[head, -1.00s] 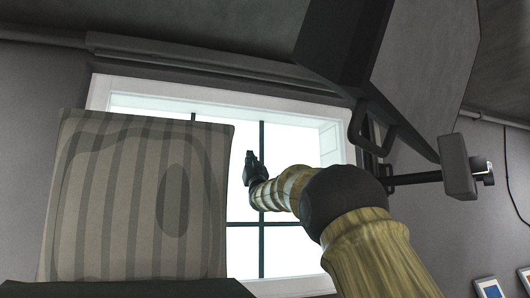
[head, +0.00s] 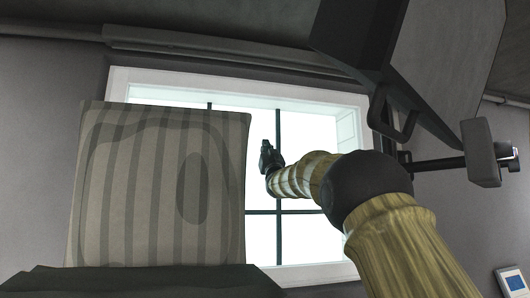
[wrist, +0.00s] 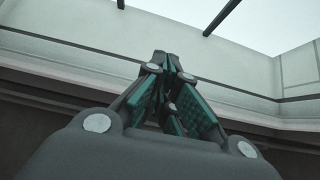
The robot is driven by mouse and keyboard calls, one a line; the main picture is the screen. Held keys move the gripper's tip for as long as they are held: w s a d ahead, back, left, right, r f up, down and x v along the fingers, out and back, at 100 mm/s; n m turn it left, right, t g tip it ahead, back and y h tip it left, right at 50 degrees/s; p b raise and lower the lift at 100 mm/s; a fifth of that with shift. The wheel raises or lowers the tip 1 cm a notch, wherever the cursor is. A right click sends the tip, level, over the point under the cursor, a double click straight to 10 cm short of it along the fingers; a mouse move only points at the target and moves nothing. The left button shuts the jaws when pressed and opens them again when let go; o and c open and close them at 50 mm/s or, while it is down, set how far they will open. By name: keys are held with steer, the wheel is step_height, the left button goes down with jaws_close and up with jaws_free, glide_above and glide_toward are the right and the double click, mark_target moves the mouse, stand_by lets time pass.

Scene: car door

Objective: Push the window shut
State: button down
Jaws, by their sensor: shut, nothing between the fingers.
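A white-framed window (head: 350,132) with bright panes and dark crossing bars is in the wall ahead. It also fills the top of the wrist view (wrist: 60,45). The frames do not show clearly whether a pane of it stands open. My gripper (head: 266,148) is seen against the panes, just left of the upright bar, pointing up. Its distance from the window is unclear. In the wrist view my gripper (wrist: 168,62) has its fingertips together and empty, with the pale frame behind them and no clear contact.
A striped cushion (head: 150,190) on a dark seat edge (head: 130,281) covers the window's left part. A large dark panel with a handle (head: 396,118) and a bar with a pale end block (head: 480,152) juts in at upper right.

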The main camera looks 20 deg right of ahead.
steer(key=s+d+r+b+v, duration=0.1)
steer(key=b+v, duration=0.5)
steer(key=v, duration=0.6)
steer(key=shift+s+a+r+b, duration=0.35)
steer(key=shift+s+a+r, duration=0.05)
steer(key=shift+r, duration=0.05)
steer(key=shift+a, duration=0.1)
